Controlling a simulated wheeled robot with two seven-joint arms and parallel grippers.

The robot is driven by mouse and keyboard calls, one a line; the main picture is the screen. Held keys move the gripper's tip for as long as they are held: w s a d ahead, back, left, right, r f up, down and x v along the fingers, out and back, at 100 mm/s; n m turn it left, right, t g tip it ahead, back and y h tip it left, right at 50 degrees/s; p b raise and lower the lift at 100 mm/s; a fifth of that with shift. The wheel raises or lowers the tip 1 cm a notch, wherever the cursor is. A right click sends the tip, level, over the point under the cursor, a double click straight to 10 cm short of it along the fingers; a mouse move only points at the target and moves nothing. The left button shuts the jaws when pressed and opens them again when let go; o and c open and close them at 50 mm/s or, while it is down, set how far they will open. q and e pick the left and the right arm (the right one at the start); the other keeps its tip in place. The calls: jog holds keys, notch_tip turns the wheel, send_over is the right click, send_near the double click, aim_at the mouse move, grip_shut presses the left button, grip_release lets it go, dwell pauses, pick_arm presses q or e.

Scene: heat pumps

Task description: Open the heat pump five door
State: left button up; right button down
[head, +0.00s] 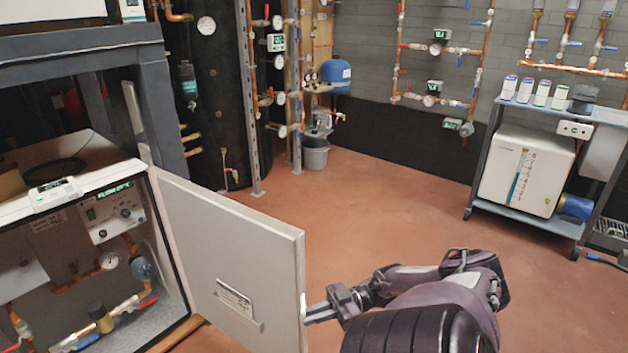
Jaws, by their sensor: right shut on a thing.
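The heat pump cabinet (70,190) stands at the lower left, its front open, showing copper pipes, a small gauge and a control panel (118,210). Its light grey door (235,265) is swung out to the right, standing well away from the opening, with a label on its inner face. My right gripper (308,312) is shut on the free edge of the door, low on that edge. My right arm comes in from the lower right. The exact contact between the fingers and the door is partly hidden by the edge. My left gripper is not in view.
A dark metal frame (160,110) rises beside the cabinet. A wheeled cart (475,208) with a white unit (525,170) stands at the right. A grey bucket (315,155) stands at the back wall. The red floor (370,205) between them is clear.

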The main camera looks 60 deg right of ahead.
jog(key=shift+w+d+r, duration=0.2)
jog(key=shift+w+r, duration=0.1)
jog(key=shift+w, duration=0.2)
jog(key=c, duration=1.8)
grip_release()
jog(key=shift+w+f, duration=0.15)
jog(key=shift+w, duration=0.2)
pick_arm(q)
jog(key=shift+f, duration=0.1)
pick_arm(e)
jog(key=shift+a, duration=0.1)
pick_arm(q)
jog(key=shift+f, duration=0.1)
pick_arm(e)
jog(key=shift+s+f, duration=0.1)
jog(key=shift+s, duration=0.2)
